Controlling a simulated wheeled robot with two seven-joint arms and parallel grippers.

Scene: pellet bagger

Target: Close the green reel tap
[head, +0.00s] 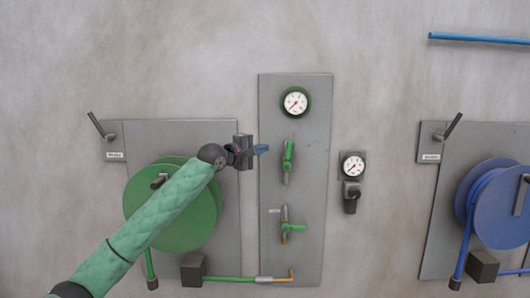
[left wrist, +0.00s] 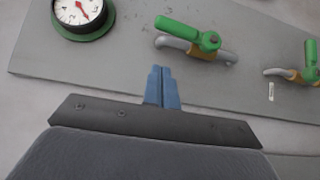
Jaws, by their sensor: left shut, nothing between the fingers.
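A grey panel (head: 309,180) on the wall bears two green-handled taps. The upper tap (head: 288,156) has its handle along its upright pipe; it also shows in the left wrist view (left wrist: 196,38). The lower tap (head: 291,228) has its handle across its pipe, pointing right, and shows at the right edge of the left wrist view (left wrist: 309,62). My left gripper (head: 263,148) is shut and empty, just left of the upper tap and apart from it. Its blue fingers (left wrist: 162,82) point toward the panel. My right gripper is not in view.
A green reel (head: 205,215) hangs left of the panel, partly behind my left arm. A green-rimmed gauge (head: 295,102) sits above the taps. A small gauge (head: 353,165) is right of the panel. A blue reel (head: 500,205) is far right.

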